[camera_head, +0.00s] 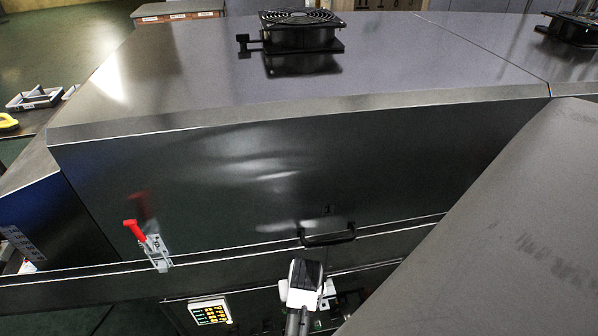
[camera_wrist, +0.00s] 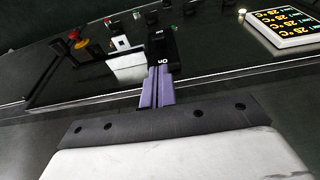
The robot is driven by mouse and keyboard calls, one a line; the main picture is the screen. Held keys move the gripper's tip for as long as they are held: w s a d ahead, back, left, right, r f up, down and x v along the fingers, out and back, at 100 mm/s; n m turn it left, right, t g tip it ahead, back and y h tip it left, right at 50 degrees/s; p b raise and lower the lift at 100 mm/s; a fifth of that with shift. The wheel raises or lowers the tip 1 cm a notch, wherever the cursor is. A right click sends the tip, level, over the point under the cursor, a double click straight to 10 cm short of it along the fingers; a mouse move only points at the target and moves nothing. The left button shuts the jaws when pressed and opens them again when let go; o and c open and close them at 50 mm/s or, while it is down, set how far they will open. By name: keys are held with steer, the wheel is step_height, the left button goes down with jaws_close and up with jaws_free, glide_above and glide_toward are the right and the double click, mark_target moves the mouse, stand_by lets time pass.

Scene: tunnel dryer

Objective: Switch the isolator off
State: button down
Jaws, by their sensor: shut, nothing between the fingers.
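A black switch block, which looks like the isolator (camera_wrist: 163,47), stands on the dark panel in the upper middle of the wrist view. Light lettering shows on it, and the mark at its near end reads like an upside-down "ON". My gripper (camera_wrist: 158,72) is shut and empty. Its purple fingers point at the near end of the block and overlap it in the picture; I cannot tell whether they touch. In the head view my white and black gripper body (camera_head: 304,275) is at the bottom middle and hides much of the panel, so the isolator cannot be made out there.
A white temperature display (camera_head: 209,312) is left of my gripper; it shows at the upper right in the wrist view (camera_wrist: 284,27). A red stop button (camera_wrist: 77,40) and several small switches line the panel. A black handle (camera_head: 328,239) and red-handled clamp (camera_head: 147,246) are on the dryer front.

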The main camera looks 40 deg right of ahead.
steer(key=p+x, duration=0.1)
steer(key=x, duration=0.8)
steer(key=shift+f, duration=0.4)
steer(key=shift+d+f+b, duration=0.1)
steer(key=shift+f+b, duration=0.05)
steer(key=shift+b, duration=0.15)
